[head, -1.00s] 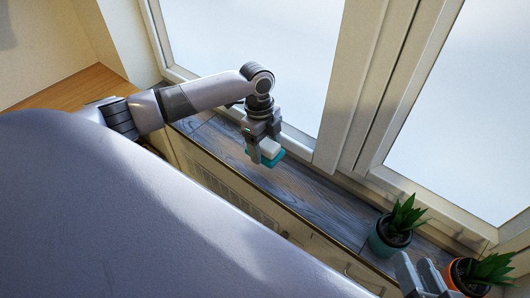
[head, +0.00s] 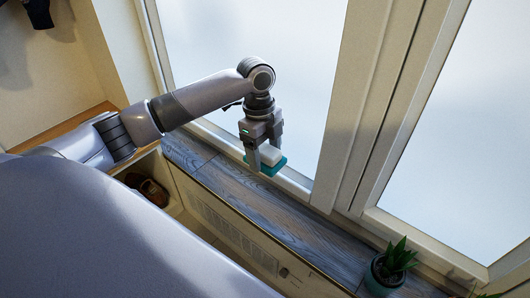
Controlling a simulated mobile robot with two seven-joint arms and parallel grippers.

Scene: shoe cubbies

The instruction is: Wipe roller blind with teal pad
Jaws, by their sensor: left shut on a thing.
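My left gripper (head: 266,159) is shut on the teal pad (head: 279,166), which has a white block on top. It holds the pad with the teal side down, above the dark wooden sill (head: 238,185) and close to the window frame. Whether the pad touches anything is not clear. Pale, bright panels (head: 255,60) fill the window frames. I cannot tell whether one of them is the roller blind. My right gripper is out of view.
A potted plant (head: 393,263) stands on the sill at lower right, with another plant's leaves at the bottom edge. A shoe (head: 148,190) sits in a cubby below the sill on the left. The sill between pad and plant is clear.

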